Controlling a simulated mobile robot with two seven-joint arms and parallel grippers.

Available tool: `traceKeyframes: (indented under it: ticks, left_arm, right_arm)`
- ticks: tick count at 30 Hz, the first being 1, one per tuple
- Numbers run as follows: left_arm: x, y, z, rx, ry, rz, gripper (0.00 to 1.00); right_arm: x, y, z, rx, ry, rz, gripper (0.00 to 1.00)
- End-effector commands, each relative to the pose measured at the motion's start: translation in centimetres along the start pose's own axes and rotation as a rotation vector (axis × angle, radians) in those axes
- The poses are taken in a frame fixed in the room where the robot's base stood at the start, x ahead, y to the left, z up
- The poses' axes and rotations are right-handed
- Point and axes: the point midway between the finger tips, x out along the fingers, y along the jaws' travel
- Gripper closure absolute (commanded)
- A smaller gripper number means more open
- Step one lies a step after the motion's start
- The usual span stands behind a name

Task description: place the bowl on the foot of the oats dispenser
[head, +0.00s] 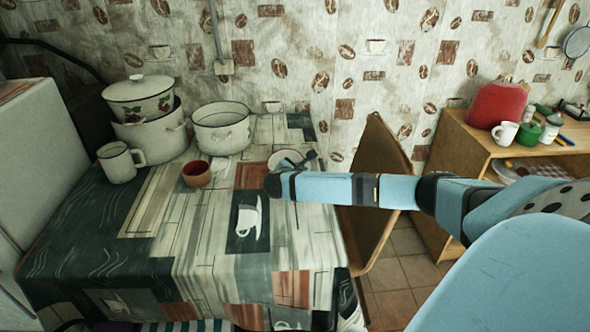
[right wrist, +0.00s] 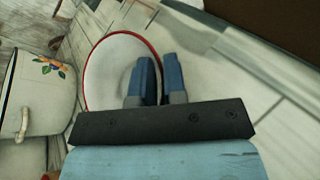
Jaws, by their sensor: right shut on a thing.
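The bowl (head: 282,157) is white with a red rim and is at the back right of the cloth-covered table in the head view. It also shows in the right wrist view (right wrist: 107,72). My right gripper (head: 304,160) reaches in from the right and is shut on the bowl's right rim, with one finger inside and one outside. Its fingers also show in the right wrist view (right wrist: 156,72). The arm hides part of the bowl. I cannot tell whether the bowl touches the table. I cannot make out the oats dispenser or its foot. My left gripper is not in view.
A white pot (head: 223,130) stands left of the bowl. A brown cup (head: 196,176), a white mug (head: 118,163) and stacked pots (head: 152,137) are further left. The table's front middle (head: 215,240) is clear. A wooden cabinet (head: 455,140) holds a red container (head: 497,104).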

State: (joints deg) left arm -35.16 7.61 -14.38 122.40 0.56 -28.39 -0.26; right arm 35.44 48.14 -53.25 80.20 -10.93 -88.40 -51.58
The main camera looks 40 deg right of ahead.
Motion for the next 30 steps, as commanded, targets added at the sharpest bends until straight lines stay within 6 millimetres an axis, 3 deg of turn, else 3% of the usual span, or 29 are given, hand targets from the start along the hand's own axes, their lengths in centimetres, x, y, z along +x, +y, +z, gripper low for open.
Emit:
traceKeyframes:
  ticks: [8,21,30]
  left_arm:
    - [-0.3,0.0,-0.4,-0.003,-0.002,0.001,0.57]
    - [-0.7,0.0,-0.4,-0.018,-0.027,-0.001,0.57]
    - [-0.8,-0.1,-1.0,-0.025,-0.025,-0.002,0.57]
  right_arm:
    - [-0.8,1.1,2.2,0.003,0.0,0.002,1.0]
    - [-4.5,5.2,11.2,0.005,-0.001,0.002,1.0]
    - [-6.4,7.2,15.6,0.003,-0.001,0.001,1.0]
